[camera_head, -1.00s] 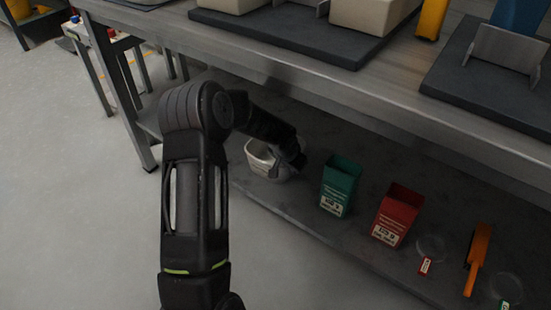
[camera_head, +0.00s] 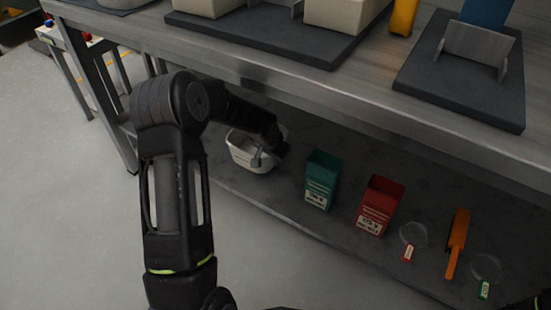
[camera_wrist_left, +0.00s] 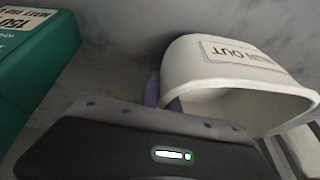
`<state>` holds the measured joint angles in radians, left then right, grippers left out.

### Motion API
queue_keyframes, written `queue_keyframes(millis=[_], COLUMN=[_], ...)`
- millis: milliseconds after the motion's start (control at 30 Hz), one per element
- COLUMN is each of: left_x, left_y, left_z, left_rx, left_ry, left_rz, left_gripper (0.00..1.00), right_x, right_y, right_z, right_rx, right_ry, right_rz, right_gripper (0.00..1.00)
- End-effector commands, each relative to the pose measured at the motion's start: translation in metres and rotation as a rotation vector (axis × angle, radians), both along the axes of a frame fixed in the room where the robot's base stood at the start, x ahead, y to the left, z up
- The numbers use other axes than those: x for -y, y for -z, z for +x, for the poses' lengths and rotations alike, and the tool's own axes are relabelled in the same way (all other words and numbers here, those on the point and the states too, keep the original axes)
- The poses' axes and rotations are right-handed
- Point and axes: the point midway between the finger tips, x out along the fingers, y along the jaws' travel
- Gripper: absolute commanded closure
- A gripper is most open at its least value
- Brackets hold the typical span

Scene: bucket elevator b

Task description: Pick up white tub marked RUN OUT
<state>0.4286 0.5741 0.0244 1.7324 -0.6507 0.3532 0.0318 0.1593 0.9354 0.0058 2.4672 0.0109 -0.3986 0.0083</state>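The white tub (camera_head: 243,152) stands on the lower shelf, left of the green bin. In the left wrist view the tub (camera_wrist_left: 190,62) shows close up, with its RUN OUT label upside down and its open mouth toward the lower right. My left gripper (camera_head: 265,156) is at the right side of the tub, with a grey finger across its rim. In the wrist view a purplish finger edge (camera_wrist_left: 152,90) lies close against the tub's left wall. The gripper body hides the rest, so its opening and grip cannot be made out. My right gripper is not recognisable.
A green bin (camera_head: 321,180), a red bin (camera_head: 379,205), an orange tool (camera_head: 457,240) and two clear round dishes (camera_head: 413,235) stand or lie right of the tub. The workbench top (camera_head: 400,110) overhangs the shelf.

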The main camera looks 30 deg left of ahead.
Motion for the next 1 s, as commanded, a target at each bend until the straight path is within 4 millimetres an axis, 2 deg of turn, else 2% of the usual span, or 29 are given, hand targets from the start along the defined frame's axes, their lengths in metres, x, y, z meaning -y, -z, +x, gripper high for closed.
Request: queue_keyframes(millis=[200,400,500,733,1000], left_x=[0.012,0.025,0.029,0.032,0.033], left_y=[0.0,0.004,0.005,0.004,0.004], left_z=[-0.06,-0.121,-0.143,-0.167,-0.173], left_rx=[-0.007,-0.003,-0.002,-0.003,-0.005], left_ry=[0.001,0.002,0.001,-0.001,-0.002], left_rz=[-0.002,-0.003,-0.003,-0.001,-0.002], left_gripper=[1.0,1.0,1.0,1.0,1.0], right_x=[0.0,0.0,0.0,0.0,0.0], right_y=[-0.011,-0.004,0.001,0.009,0.009], right_z=[-0.002,-0.001,-0.001,0.001,0.002], right_rx=[-0.005,-0.004,-0.002,0.002,0.004], right_ry=[-0.002,-0.001,-0.001,0.002,0.003], right_rz=[0.001,0.001,0.0,0.0,-0.001], right_gripper=[0.64,0.64,0.64,0.64,0.64])
